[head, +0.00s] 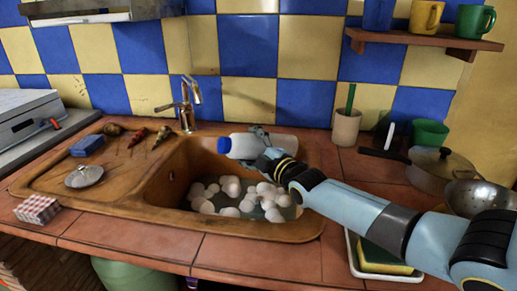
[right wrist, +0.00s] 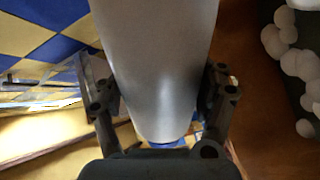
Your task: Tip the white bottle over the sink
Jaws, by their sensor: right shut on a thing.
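The white bottle (head: 285,144) with a blue cap (head: 224,145) lies level on its side above the brown sink (head: 215,227), cap pointing left. My right gripper (head: 260,140) is shut around the bottle's body and holds it over the back part of the basin. In the right wrist view the bottle (right wrist: 160,60) fills the space between the two fingers of the gripper (right wrist: 160,95). Part of the bottle is hidden behind the gripper. My left gripper is not in view.
Several white round lumps (head: 240,195) lie in the basin. The tap (head: 186,105) stands behind and left of the bottle. A lidded pot (head: 437,167), a beige cup (head: 346,128) and a tray with a sponge (head: 385,262) stand on the right. A wall shelf (head: 420,40) holds mugs.

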